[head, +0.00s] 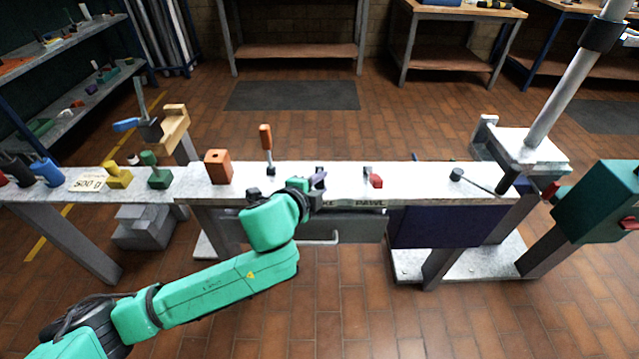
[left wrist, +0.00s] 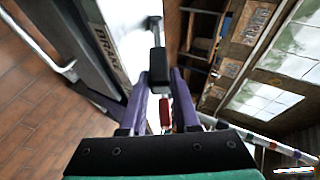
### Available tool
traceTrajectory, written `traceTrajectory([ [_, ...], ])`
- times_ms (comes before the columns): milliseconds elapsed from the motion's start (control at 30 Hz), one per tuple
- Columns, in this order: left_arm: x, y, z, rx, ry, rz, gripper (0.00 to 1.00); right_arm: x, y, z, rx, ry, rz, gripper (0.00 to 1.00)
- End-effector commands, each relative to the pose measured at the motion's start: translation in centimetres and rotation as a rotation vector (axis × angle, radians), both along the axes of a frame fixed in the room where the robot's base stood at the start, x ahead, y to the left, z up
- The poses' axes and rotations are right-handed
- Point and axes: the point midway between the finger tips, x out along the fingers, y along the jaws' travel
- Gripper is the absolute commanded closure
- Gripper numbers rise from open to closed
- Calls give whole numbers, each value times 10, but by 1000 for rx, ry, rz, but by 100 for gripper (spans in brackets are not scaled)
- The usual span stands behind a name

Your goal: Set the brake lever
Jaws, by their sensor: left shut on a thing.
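The brake lever shows in the left wrist view as a dark block-shaped grip (left wrist: 158,66) on a thin grey stem, beside a front-edge label ending in "KE" in the head view. My left gripper (head: 317,183) reaches the bench's front edge from below left. Its purple fingers (left wrist: 159,82) stand on both sides of the dark grip and are shut on it. In the head view the fingers mostly hide the lever. A red-handled lever (head: 374,180) stands to the right above the label "PAWL". My right gripper is not in view.
On the bench (head: 420,185), an orange-handled lever (head: 266,140) and an orange block (head: 218,167) stand left of my gripper. A dark knob with a rod (head: 457,174), a grey mast (head: 565,95) and a teal housing (head: 600,200) are at the right.

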Motion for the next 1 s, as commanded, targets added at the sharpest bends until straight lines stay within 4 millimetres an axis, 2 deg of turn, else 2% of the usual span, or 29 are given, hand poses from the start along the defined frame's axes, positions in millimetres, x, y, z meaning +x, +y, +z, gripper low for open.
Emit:
traceTrajectory([
  [33,-1,0,-4,4,7,-1,100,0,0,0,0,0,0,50],
  [67,-1,0,-4,4,7,-1,59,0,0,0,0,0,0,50],
  [100,-1,0,-4,4,7,-1,43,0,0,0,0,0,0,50],
  [133,-1,0,-3,4,7,-1,40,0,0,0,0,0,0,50],
  [433,-1,0,-2,2,5,0,40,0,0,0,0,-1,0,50],
  [567,-10,5,4,2,5,0,40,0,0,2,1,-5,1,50],
  [767,-45,21,24,3,6,0,40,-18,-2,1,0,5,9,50],
  [967,-92,44,49,6,8,-1,40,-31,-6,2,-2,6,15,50],
  [1000,-100,48,58,5,10,1,40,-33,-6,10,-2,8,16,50],
])
